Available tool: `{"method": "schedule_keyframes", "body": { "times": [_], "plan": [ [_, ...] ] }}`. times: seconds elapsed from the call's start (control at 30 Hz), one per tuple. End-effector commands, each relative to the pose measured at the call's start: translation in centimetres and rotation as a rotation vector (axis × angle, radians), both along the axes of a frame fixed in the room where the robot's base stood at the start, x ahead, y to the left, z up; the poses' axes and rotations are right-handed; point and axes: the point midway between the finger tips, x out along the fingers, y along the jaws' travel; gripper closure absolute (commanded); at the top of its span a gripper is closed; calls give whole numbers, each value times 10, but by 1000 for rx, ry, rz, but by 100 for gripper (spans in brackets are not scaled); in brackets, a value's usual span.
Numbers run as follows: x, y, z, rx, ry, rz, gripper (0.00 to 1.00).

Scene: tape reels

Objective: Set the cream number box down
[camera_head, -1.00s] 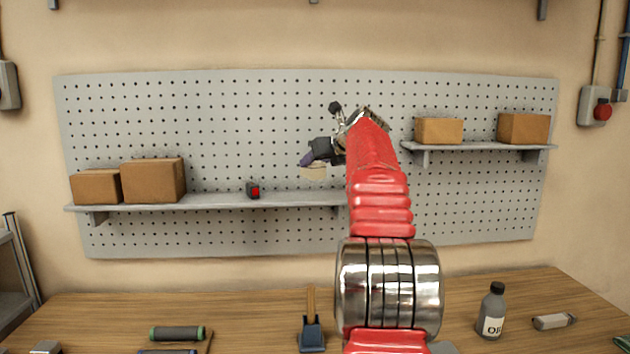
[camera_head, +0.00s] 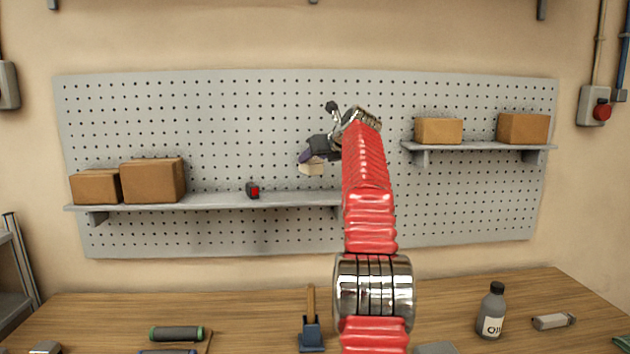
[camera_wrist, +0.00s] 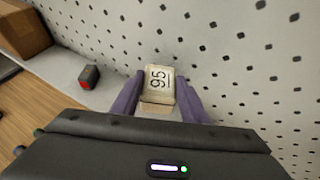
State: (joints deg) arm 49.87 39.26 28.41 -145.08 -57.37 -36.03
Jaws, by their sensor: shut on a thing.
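The cream number box (camera_wrist: 158,82) shows the digits 95 in the wrist view. It sits between the two purple fingers of my gripper (camera_wrist: 155,100), which is shut on it. In the head view the box (camera_head: 312,169) shows below my gripper (camera_head: 314,157), in front of the pegboard and above the right part of the lower grey shelf (camera_head: 220,200). A gap shows between box and shelf in the head view. My red arm hides the shelf's right end.
A small dark block with a red face (camera_head: 253,191) stands on the lower shelf, left of the box. Two cardboard boxes (camera_head: 153,181) stand at that shelf's left end. The upper right shelf (camera_head: 480,147) holds two more. The lower shelf is clear right of the dark block.

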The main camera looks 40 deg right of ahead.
Motion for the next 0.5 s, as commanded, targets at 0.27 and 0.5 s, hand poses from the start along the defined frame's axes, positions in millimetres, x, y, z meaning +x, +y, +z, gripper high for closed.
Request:
{"method": "schedule_keyframes", "body": {
  "times": [0.27, 0.5],
  "plan": [
    [2, -1, -4, 0, 0, 0, 83],
    [2, -2, -12, 0, 1, 0, 83]
  ]
}}
